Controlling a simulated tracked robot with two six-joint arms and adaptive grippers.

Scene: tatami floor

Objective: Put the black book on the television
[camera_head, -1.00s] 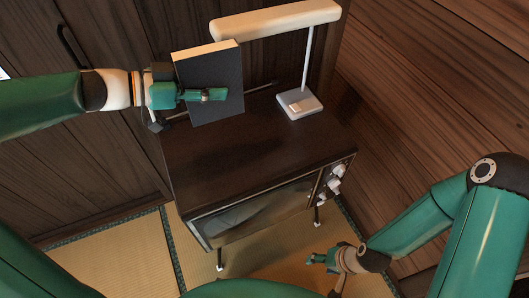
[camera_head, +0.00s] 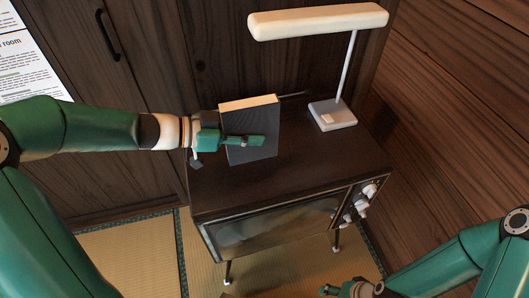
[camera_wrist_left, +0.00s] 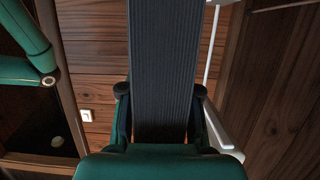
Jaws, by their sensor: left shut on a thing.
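The black book (camera_head: 263,120) stands upright with its pale page edge at the top. My left gripper (camera_head: 248,141) is shut on it from the left. In the left wrist view the book's dark ribbed face (camera_wrist_left: 163,65) lies between the two fingers (camera_wrist_left: 162,110). The book is over the left rear part of the television's (camera_head: 300,172) dark wooden top. Its lower edge is close to that top; I cannot tell whether they touch. My right gripper (camera_head: 338,290) is low at the bottom edge, partly cut off, away from the book, its jaws unclear.
A white desk lamp (camera_head: 333,114) stands on the right rear of the television, its long head (camera_head: 318,21) reaching left above. Dark wooden walls close in the back and right (camera_head: 460,110). The television top is bare in front of the lamp. Tatami (camera_head: 130,255) lies below.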

